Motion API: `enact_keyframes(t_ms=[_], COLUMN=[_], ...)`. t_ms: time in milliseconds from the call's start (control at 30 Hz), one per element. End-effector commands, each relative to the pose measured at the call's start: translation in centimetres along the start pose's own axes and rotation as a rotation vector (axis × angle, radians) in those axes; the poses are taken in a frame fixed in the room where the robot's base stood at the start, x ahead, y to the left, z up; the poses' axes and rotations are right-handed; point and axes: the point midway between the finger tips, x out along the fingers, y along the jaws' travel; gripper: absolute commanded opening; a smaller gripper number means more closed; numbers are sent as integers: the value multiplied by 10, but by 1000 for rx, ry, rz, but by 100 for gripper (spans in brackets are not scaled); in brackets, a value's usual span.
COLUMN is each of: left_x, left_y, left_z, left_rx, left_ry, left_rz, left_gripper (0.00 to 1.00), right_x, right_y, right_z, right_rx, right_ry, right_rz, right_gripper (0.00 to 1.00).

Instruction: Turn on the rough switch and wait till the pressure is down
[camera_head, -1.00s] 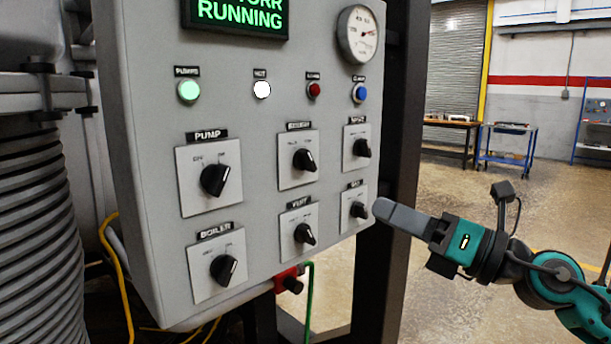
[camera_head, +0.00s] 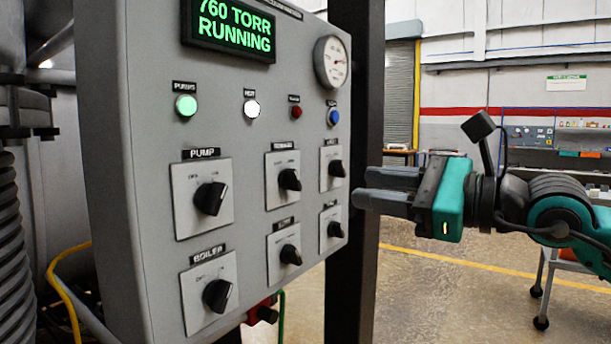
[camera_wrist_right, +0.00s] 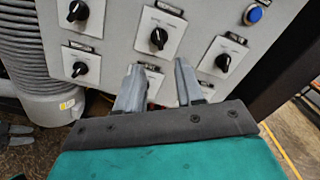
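The grey control panel (camera_head: 130,90) fills the left half of the head view. Its display (camera_head: 233,28) reads 760 TORR RUNNING. The upper middle knob (camera_head: 289,180) has a blurred label, so I cannot confirm that it is the rough switch; it also shows in the wrist view (camera_wrist_right: 158,38). The pump knob (camera_head: 210,198) is to its left. A round gauge (camera_head: 331,62) sits at the upper right. My right gripper (camera_head: 358,188) is open and empty at the panel's right edge. In the wrist view its fingers (camera_wrist_right: 160,72) partly cover a lower knob.
The boiler knob (camera_head: 217,295), lower middle knob (camera_head: 290,255) and two right knobs (camera_head: 335,169) (camera_head: 334,229) stick out from the panel. A green light (camera_head: 186,106) and white light (camera_head: 251,108) are lit. A dark post (camera_head: 357,110) stands behind the panel. Open floor lies right.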

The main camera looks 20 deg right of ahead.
Motion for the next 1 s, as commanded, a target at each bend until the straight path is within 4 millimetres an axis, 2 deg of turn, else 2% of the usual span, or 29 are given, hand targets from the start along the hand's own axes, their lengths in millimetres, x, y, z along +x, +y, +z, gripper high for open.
enact_keyframes(t_ms=[100,700,1000], left_x=[-7,-17,-18], left_y=[2,3,1], left_z=[-9,-22,-22], left_rx=[-7,-12,-3], left_ry=[-3,-6,-8], left_rz=[1,0,0], left_gripper=[43,43,43], right_x=[14,102,115], right_y=[-1,1,1], right_z=[6,2,1], right_rx=[2,3,1], right_ry=[-7,-3,-1], right_rz=[3,3,3], right_gripper=[37,37,37])
